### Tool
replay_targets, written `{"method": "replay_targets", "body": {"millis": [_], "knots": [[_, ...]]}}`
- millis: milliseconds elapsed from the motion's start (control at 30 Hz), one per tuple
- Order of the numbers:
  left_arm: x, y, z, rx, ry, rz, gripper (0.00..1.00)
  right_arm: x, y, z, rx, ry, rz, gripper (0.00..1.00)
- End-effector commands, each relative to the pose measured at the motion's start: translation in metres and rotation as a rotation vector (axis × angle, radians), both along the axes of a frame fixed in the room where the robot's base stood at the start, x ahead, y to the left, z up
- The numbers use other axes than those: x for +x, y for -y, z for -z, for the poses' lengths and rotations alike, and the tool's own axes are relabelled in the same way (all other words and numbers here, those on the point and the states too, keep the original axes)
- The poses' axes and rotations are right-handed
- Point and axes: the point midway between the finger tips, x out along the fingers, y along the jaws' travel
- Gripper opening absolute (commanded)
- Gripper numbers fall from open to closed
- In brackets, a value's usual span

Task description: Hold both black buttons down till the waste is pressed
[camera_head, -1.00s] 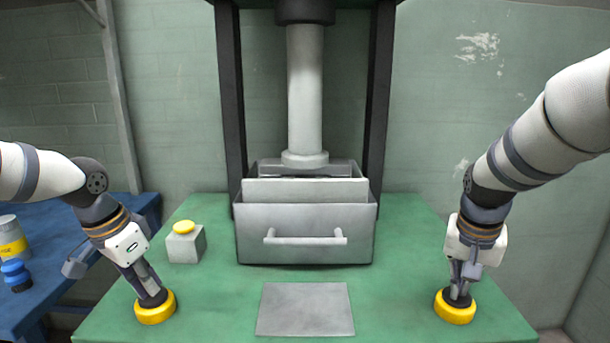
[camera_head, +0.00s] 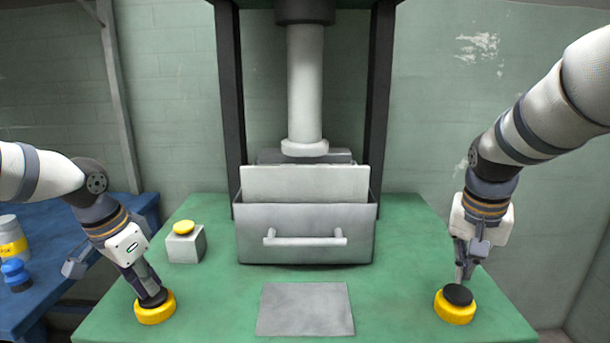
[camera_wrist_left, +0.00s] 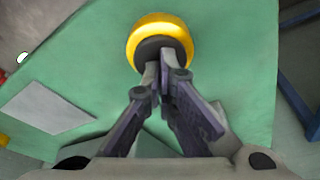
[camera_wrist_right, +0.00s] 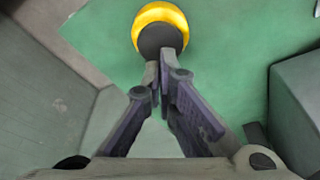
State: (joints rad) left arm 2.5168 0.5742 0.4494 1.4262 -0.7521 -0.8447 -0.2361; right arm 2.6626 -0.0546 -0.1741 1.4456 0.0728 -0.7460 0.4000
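The left black button (camera_head: 153,298) sits in a yellow ring at the table's front left. My left gripper (camera_head: 151,291) is shut and empty, its fingertips on that button; the left wrist view shows the fingertips over the black cap (camera_wrist_left: 148,50). The right black button (camera_head: 458,294) sits in a yellow ring at the front right, its cap standing up. My right gripper (camera_head: 462,278) is shut, apart from the button, just above and behind it.
A grey box with a yellow button (camera_head: 184,227) stands left of the bin. A flat grey plate (camera_head: 305,309) lies front centre on the green table (camera_head: 400,300). A blue table with containers stands at the far left.

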Motion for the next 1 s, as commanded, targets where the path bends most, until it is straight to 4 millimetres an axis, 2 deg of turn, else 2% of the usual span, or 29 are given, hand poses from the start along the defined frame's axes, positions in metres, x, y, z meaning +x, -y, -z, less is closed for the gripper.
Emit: {"method": "replay_targets", "body": {"millis": [200, 567, 1000], "knots": [[0.0, 0.0, 0.001, 0.0, -0.002, 0.0, 0.0, 0.0, 0.0, -0.02, 0.0, 0.001, 0.0, 0.0], [0.0, 0.0, 0.001, 0.0, -0.002, 0.0, 0.0, -0.002, 0.0, -0.024, 0.0, 0.0, 0.0, 0.0], [0.0, 0.0, 0.001, 0.0, -0.002, 0.0, 0.0, -0.054, 0.0, -0.046, -0.001, 0.002, 0.0, 0.0]]}}
